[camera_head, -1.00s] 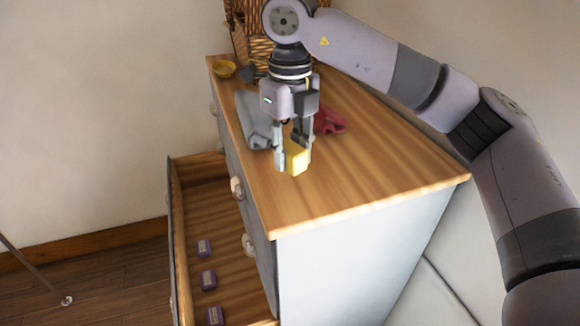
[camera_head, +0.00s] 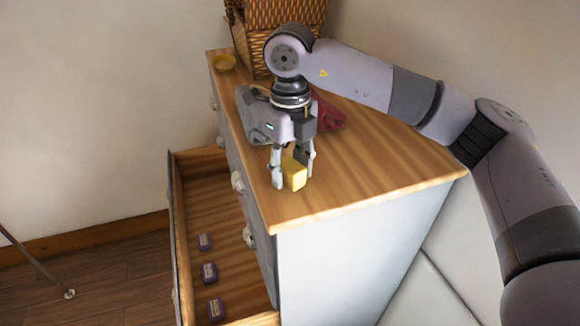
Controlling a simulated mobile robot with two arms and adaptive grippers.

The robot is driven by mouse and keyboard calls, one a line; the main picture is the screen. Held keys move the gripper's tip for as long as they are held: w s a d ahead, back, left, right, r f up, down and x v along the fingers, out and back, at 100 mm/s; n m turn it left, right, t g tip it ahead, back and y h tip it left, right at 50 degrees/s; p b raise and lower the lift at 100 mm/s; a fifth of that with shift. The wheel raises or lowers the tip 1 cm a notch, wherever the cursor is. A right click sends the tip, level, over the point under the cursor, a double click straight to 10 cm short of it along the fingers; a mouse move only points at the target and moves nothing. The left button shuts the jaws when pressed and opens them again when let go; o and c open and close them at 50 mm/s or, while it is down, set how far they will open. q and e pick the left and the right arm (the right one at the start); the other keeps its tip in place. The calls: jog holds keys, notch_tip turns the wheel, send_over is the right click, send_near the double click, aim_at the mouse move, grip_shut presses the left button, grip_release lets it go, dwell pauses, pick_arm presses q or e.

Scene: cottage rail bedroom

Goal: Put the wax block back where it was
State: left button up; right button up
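The yellow wax block (camera_head: 295,175) is between the fingers of my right gripper (camera_head: 290,174), over the front part of the dresser top (camera_head: 350,180). The fingers appear closed on its sides. I cannot tell whether the block touches the wood or hangs just above it. The open drawer (camera_head: 212,215) is to the left and below, with several small purple blocks (camera_head: 209,271) in a row on its floor. My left gripper is not in view.
A grey folded cloth (camera_head: 254,115) and a red cloth (camera_head: 330,116) lie behind my gripper. The dresser top's front right is clear.

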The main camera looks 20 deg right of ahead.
aim_at(289, 164)
jog(key=shift+o, duration=0.6)
jog(key=shift+r, duration=0.4)
notch_tip(289, 164, up, 5)
jog(key=shift+b, duration=1)
notch_tip(289, 164, up, 6)
jog(key=shift+r, duration=0.25)
